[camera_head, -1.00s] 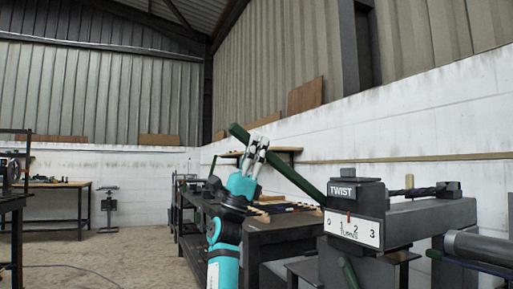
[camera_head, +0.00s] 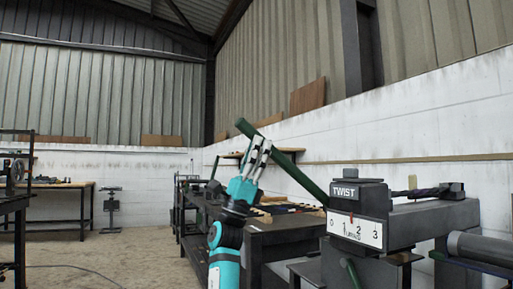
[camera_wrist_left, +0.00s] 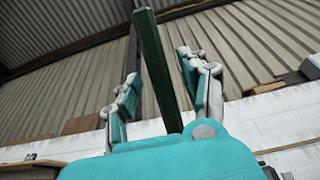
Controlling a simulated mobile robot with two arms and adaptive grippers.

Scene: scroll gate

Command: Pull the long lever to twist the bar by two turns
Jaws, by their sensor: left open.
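The long dark green lever (camera_head: 292,173) slants from upper left down to the grey TWIST machine (camera_head: 430,215). The red pointer (camera_head: 351,217) on its white turns scale (camera_head: 355,231) stands between 1 and 2. The dark bar (camera_head: 427,192) lies along the machine's top and looks twisted. My left gripper (camera_head: 259,152) is at the lever's upper part. In the left wrist view the lever (camera_wrist_left: 158,65) runs between the spread fingers of the left gripper (camera_wrist_left: 160,82), with visible gaps on both sides. My right gripper does not show.
A dark workbench (camera_head: 275,232) stands just behind my left arm, with a wall shelf (camera_head: 285,151) above it. Another bench (camera_head: 60,188) and a small stand (camera_head: 111,208) are at the far left. The floor (camera_head: 135,250) left of my arm is clear.

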